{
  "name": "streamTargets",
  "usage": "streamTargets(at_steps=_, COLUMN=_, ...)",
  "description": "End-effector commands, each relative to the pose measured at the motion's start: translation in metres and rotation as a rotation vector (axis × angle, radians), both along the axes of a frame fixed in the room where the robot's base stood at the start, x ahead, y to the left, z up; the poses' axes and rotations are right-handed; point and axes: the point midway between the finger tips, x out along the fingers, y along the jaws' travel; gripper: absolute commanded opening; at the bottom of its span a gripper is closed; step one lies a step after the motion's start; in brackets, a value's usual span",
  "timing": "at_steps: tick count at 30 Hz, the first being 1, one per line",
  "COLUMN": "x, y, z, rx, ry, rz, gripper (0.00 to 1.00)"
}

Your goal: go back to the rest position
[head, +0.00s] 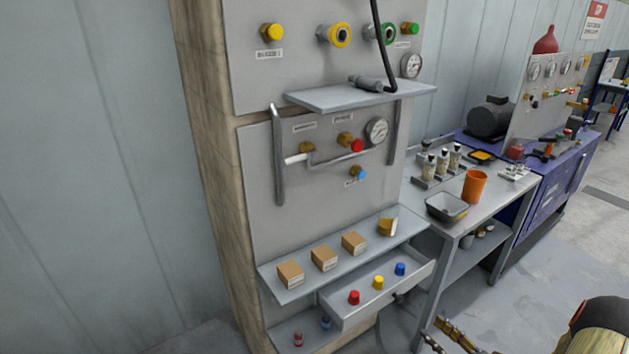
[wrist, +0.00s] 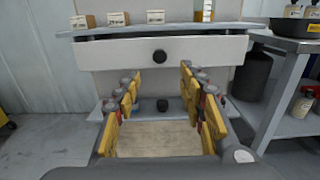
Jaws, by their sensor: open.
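My gripper (wrist: 162,110) is open in the wrist view, its yellow-padded fingers spread wide with nothing between them. It faces the front of a grey drawer (wrist: 200,50) with a round black knob (wrist: 160,57), and stands apart from it. In the head view part of my gripper (head: 440,333) shows at the bottom right edge, clear of the furniture. The drawer (head: 350,318) is pulled out there and holds a red cap (head: 354,297), a yellow cap (head: 378,282) and a blue cap (head: 400,269).
Above the drawer, a shelf (head: 275,292) carries several small boxes (head: 323,258). A workbench (head: 425,197) to the right bears an orange cup (head: 474,186) and a grey tray (head: 447,207). Small items stand on a low shelf (head: 283,333). The floor (head: 535,265) at right is clear.

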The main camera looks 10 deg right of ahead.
Motion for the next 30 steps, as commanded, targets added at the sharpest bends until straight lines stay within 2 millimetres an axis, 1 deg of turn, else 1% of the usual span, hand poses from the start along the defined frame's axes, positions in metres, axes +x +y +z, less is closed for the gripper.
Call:
streamTargets(at_steps=2, x=0.000, y=0.001, z=-0.006, rx=-0.014, ry=0.017, rz=0.004, gripper=0.41)
streamTargets(at_steps=4, x=-0.006, y=0.013, z=-0.017, rx=-0.031, ry=0.051, rz=0.047, gripper=0.41)
streamTargets(at_steps=5, x=-0.010, y=0.021, z=-0.022, rx=-0.036, ry=0.069, rz=0.071, gripper=0.41)
streamTargets(at_steps=8, x=-0.029, y=0.055, z=-0.037, rx=-0.064, ry=0.135, rz=0.184, gripper=0.41)
streamTargets(at_steps=9, x=-0.038, y=0.068, z=-0.039, rx=-0.091, ry=0.159, rz=0.241, gripper=0.41)
streamTargets(at_steps=11, x=-0.053, y=0.083, z=-0.037, rx=-0.148, ry=0.191, rz=0.329, gripper=0.41)
streamTargets(at_steps=15, x=-0.082, y=0.121, z=-0.020, rx=-0.343, ry=0.246, rz=0.581, gripper=0.41)
streamTargets(at_steps=18, x=-0.103, y=0.142, z=-0.003, rx=-0.528, ry=0.271, rz=0.781, gripper=0.41)
streamTargets(at_steps=21, x=-0.123, y=0.156, z=0.016, rx=-0.732, ry=0.280, rz=0.973, gripper=0.41)
streamTargets(at_steps=25, x=-0.142, y=0.164, z=0.044, rx=-1.018, ry=0.268, rz=1.198, gripper=0.41)
streamTargets(at_steps=29, x=-0.152, y=0.167, z=0.076, rx=-1.307, ry=0.232, rz=1.382, gripper=0.41)
streamTargets(at_steps=30, x=-0.153, y=0.168, z=0.087, rx=-1.398, ry=0.216, rz=1.427, gripper=0.41)
